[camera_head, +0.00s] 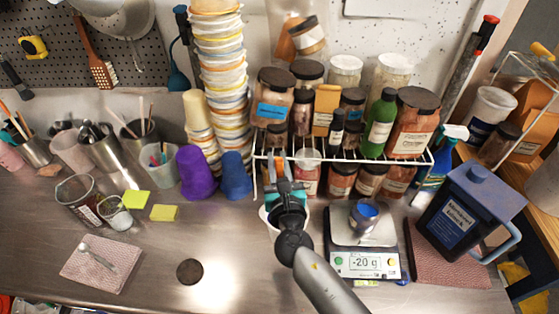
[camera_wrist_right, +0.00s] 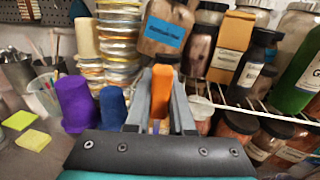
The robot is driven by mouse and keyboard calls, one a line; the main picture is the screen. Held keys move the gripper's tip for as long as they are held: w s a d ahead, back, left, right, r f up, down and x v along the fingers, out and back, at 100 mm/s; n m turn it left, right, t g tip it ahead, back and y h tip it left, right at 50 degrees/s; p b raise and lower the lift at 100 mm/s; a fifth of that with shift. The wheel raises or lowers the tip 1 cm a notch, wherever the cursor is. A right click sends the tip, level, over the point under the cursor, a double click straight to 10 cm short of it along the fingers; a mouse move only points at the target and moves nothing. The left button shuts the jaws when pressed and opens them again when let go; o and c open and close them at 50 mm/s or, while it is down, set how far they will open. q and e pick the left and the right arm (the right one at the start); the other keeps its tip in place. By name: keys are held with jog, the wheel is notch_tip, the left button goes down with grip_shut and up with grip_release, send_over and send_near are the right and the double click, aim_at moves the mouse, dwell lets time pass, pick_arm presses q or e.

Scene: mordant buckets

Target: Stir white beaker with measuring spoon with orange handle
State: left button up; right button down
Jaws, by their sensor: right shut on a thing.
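My right gripper (camera_head: 284,172) is shut on the orange handle (camera_wrist_right: 161,90) of the measuring spoon, which stands upright between the fingers in the right wrist view. In the head view only a bit of orange shows between the fingertips. The white beaker (camera_head: 265,217) is mostly hidden beneath my right gripper; only parts of its white rim and wall show. The spoon's bowl is hidden, so I cannot tell whether it is inside the beaker. My left gripper is not in view.
A scale (camera_head: 364,240) with a small blue-topped cup stands close to the right. A wire rack (camera_head: 345,157) of jars is right behind. Blue (camera_head: 236,178) and purple (camera_head: 196,174) cups stand to the left. The counter's front left of centre is mostly clear.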

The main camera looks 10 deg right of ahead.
pick_arm(q)
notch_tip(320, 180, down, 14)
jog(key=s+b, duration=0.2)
jog(key=b, duration=1.1)
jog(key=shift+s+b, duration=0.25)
jog(key=shift+b, duration=0.15)
pick_arm(e)
jog(key=d+f+m, duration=0.9)
jog(key=f+m, duration=0.2)
jog(key=m, duration=0.7)
jog(key=shift+d+f, duration=0.35)
jog(key=shift+d, duration=0.05)
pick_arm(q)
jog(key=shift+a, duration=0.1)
pick_arm(e)
jog(key=shift+s, duration=0.1)
